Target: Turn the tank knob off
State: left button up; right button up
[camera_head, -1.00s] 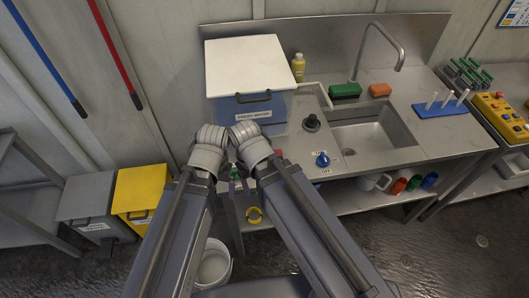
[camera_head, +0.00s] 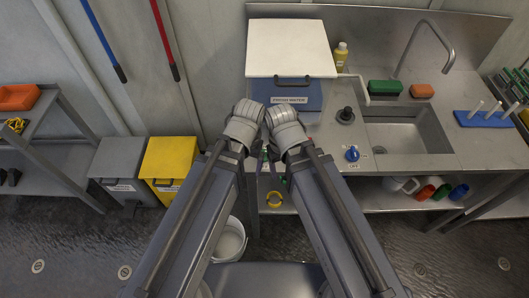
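The blue tank knob (camera_head: 352,153) sits on the front of the steel counter, right of my arms, with an OFF label just below it. The fresh water tank (camera_head: 290,92) is a blue box with a white lid (camera_head: 288,48), standing on the counter behind my arms. My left gripper (camera_head: 259,178) and my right gripper (camera_head: 275,182) hang close together below the counter front, left of the knob and apart from it. Their fingers are small and mostly hidden by my wrists, so I cannot tell whether they are open.
A sink (camera_head: 403,132) with a tall faucet (camera_head: 424,48) lies right of the knob. A black knob (camera_head: 345,115) stands behind it. A yellow bottle (camera_head: 340,55), green sponge (camera_head: 385,87) and orange sponge (camera_head: 421,90) are at the back. Bins stand left; a white bucket (camera_head: 229,242) is below.

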pick_arm(q)
jog(key=w+d+n, duration=0.1)
jog(key=w, duration=0.2)
jog(key=w+d+n, duration=0.1)
jog(key=w+d, duration=0.1)
jog(key=w, duration=0.2)
jog(key=w+d+n+h, duration=0.1)
jog(key=w+d, duration=0.1)
jog(key=w, duration=0.2)
jog(key=shift+w+d+r, duration=0.1)
jog(key=shift+w+d, duration=0.15)
jog(key=shift+s, duration=0.25)
jog(key=shift+w+f+b, duration=0.1)
jog(key=shift+f+b, duration=0.3)
jog(key=shift+f, duration=0.1)
notch_tip(320, 180, down, 7)
jog(key=b, duration=0.6)
jog(key=shift+r+b, duration=0.1)
jog(key=shift+b, duration=0.25)
jog(key=shift+r, duration=0.1)
